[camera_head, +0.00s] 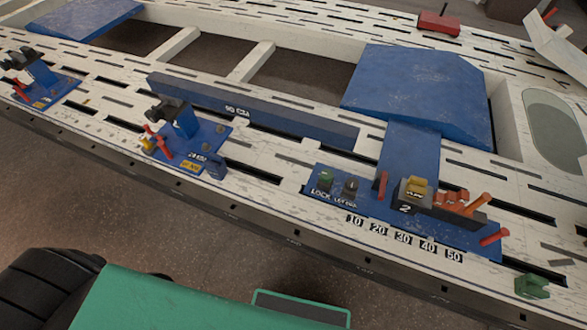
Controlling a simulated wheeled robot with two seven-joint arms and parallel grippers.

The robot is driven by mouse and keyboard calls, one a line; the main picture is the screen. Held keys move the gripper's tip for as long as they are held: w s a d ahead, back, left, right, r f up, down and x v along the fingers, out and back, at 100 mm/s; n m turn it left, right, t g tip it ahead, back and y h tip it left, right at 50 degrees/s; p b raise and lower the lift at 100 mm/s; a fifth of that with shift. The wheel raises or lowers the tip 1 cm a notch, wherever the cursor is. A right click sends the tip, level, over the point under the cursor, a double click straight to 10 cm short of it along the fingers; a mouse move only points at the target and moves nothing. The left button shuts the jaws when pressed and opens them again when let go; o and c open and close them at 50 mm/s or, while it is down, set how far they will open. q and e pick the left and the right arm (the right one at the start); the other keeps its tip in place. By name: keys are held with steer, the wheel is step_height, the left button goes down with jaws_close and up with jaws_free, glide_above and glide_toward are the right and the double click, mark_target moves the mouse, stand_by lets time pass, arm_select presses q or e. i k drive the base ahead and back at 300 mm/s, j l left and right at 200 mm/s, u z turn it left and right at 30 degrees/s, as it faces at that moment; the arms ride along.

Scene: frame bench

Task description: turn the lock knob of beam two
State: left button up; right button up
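The unit marked 2 is a blue panel (370,205) on the near edge of the white slotted frame, right of the middle. A green knob (326,180) stands at its left end above the word LOCK. A black knob (350,187) stands just right of it, with a label too small to read surely. A dark block (410,197) marked 2 carries a yellow part (418,187) and sits further right on the panel. The way the green knob points is too small to tell. Neither of my grippers is in view.
A row of number labels (403,239) runs from 10 to 50 along the front. A long blue beam (255,112) lies behind. Another blue clamp unit (190,145) stands left. A green block (531,286) sits at the front right.

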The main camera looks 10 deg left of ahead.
mark_target(327, 175)
steer(key=z, duration=1.2)
steer(key=u, duration=1.2)
steer(key=j+u, duration=0.1)
steer(key=j, duration=0.45)
steer(key=i+j+u, duration=0.1)
steer(key=j, duration=0.45)
steer(key=i+j+u, duration=0.1)
steer(key=j, duration=0.45)
